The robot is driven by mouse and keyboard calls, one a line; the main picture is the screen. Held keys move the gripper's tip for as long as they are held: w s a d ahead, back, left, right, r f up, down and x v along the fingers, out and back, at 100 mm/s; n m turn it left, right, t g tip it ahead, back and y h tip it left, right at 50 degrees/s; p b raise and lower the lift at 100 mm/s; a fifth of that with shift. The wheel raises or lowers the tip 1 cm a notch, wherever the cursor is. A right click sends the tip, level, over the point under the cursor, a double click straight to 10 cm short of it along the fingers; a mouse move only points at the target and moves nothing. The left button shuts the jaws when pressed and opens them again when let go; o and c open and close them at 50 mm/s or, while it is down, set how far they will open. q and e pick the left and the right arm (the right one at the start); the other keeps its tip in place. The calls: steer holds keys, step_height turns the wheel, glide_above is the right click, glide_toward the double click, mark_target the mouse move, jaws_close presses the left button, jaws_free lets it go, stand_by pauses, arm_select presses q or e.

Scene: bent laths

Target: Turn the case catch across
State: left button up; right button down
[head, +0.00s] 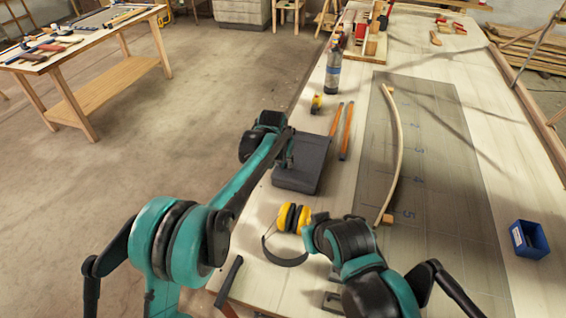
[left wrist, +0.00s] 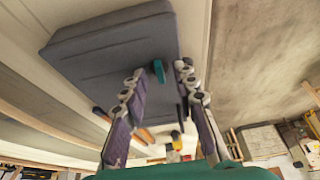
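The case (head: 302,165) is a dark grey box lying on the bench, left of the dark mat. In the left wrist view the case (left wrist: 100,55) fills the upper left. Its small teal catch (left wrist: 158,71) stands out near the case's edge. My left gripper (head: 287,155) is at the case's left side. In the left wrist view my left gripper (left wrist: 160,75) is open, its fingers on either side of the catch, with gaps visible. The catch is hidden in the head view. My right gripper (head: 333,299) shows only partly, low beside its own arm; its fingers are unclear.
Yellow ear defenders (head: 293,218) lie close in front of the case. Two orange-brown sticks (head: 346,130), a yellow tape measure (head: 317,103) and a bottle (head: 333,72) lie or stand beyond it. A bent lath (head: 398,145) is on the mat; a blue bin (head: 528,240) is at right.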

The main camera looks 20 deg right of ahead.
arm_select(q)
jaws_close()
steer(key=shift+m, duration=0.3)
steer(key=m, duration=0.1)
steer(key=m+h+p, duration=0.1)
steer(key=shift+w+a+r+m+g, duration=0.1)
steer(key=shift+w+a+m+g, duration=0.05)
steer(key=shift+m+g, duration=0.2)
steer(key=m+g+p, duration=0.1)
steer(key=m, duration=0.1)
steer(key=m+p, duration=0.1)
steer(key=m, duration=0.1)
steer(key=shift+w+a+m+g+h, duration=0.1)
steer(key=shift+w+m+g+h, duration=0.15)
steer(key=shift+g+h, duration=0.15)
steer(key=m+g+p, duration=0.1)
steer(key=m, duration=0.1)
steer(key=m+g+p, duration=0.1)
steer(key=m, duration=0.2)
steer(key=shift+w, duration=0.15)
steer(key=shift+w+m+g+p, duration=0.15)
steer(key=shift+m+g+p, duration=0.6)
steer(key=shift+m+p, duration=1.2)
steer(key=shift+m+y+b, duration=0.3)
steer(key=shift+m+b, duration=0.25)
steer(key=shift+m, duration=0.1)
